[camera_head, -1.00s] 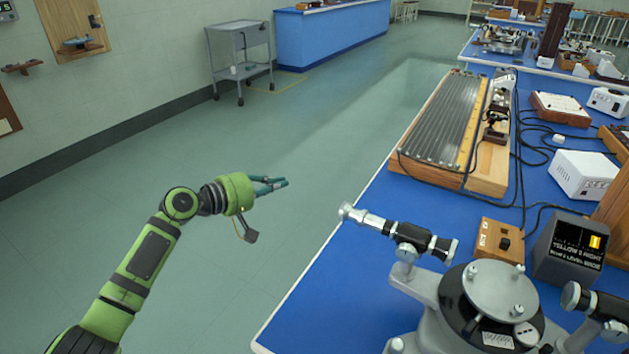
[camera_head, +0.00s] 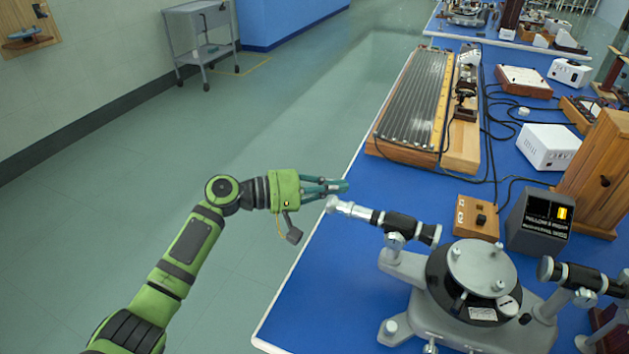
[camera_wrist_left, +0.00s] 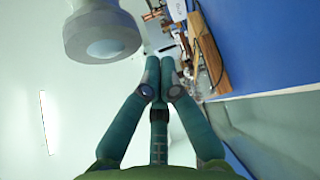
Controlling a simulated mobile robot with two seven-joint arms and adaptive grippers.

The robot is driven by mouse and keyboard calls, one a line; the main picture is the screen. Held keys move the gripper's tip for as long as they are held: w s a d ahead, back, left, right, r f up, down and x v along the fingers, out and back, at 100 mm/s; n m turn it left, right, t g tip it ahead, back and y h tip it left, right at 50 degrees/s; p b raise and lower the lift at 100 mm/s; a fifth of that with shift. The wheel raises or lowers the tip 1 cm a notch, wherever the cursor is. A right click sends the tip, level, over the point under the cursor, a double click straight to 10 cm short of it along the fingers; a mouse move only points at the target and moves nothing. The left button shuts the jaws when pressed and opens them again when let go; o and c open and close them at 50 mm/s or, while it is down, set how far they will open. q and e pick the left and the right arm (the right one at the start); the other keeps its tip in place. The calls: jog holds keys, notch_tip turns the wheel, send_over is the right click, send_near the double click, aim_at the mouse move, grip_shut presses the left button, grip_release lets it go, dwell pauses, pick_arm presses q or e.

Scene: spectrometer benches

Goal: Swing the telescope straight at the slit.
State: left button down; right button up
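The spectrometer (camera_head: 478,265) stands on the blue bench, with a round grey turntable. Its telescope, by appearance the left tube (camera_head: 402,226), is black and silver with a pale end pointing left towards the bench's edge. A second dark tube (camera_head: 575,276), likely the collimator, extends to the right; I cannot make out the slit. My left gripper (camera_head: 343,187) is beside the telescope's pale end, with its teal fingertips together and nothing visible between them. In the left wrist view, a large grey round tube end (camera_wrist_left: 102,32) is left of the fingertips (camera_wrist_left: 160,66), apart from them in the picture. My right gripper is not in view.
A lamp supply with a lit display (camera_head: 541,222) and a small wooden switch box (camera_head: 476,217) stand behind the spectrometer. A wooden cabinet (camera_head: 598,175) is at right. A long ribbed apparatus (camera_head: 412,105) and cables lie farther back.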

pick_arm(q)
jog(key=s, duration=0.1)
jog(key=s+a, duration=0.1)
jog(key=s+p, duration=0.1)
jog(key=shift+s+a+r, duration=0.1)
jog(key=shift+a+r, duration=0.15)
